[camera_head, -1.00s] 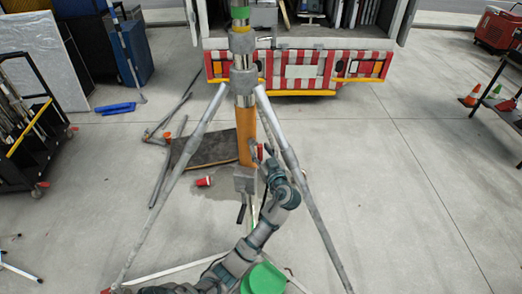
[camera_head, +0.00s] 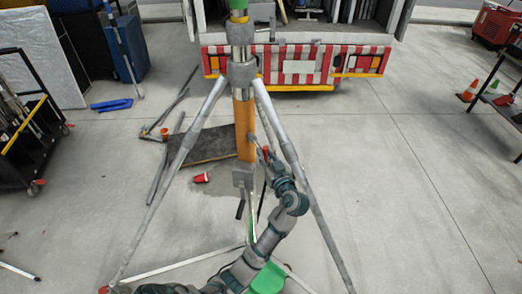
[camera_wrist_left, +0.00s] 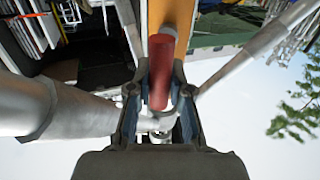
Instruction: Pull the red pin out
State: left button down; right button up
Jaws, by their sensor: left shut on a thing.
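The red pin (camera_head: 266,153) shows as a small red handle at the right side of the orange column (camera_head: 245,125) of a metal tripod. In the left wrist view the red pin (camera_wrist_left: 161,72) is a red cylinder standing between the two fingers. My left gripper (camera_head: 268,160) is shut on it, just right of the column. A thin grey piece shows between column and handle; I cannot tell whether the pin's tip is still in the column. My left gripper also shows in the wrist view (camera_wrist_left: 160,108). My right gripper is not in view.
Tripod legs (camera_head: 290,155) spread on both sides of my arm. A red cup (camera_head: 202,178) and a dark board (camera_head: 205,146) lie on the floor. A truck with a red and white rear (camera_head: 300,66) stands behind.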

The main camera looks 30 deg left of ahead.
pick_arm(q)
jog(key=shift+d+f, duration=0.1)
jog(key=shift+f, duration=0.05)
jog(key=c, duration=1.1)
grip_release()
jog(key=shift+c, duration=0.2)
jog(key=shift+o, duration=0.4)
jog(key=shift+d, duration=0.1)
jog(key=shift+s+d, duration=0.1)
jog(key=shift+d, duration=0.15)
jog(key=v, duration=1.2)
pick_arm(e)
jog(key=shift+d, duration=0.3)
pick_arm(q)
jog(key=shift+a, duration=0.15)
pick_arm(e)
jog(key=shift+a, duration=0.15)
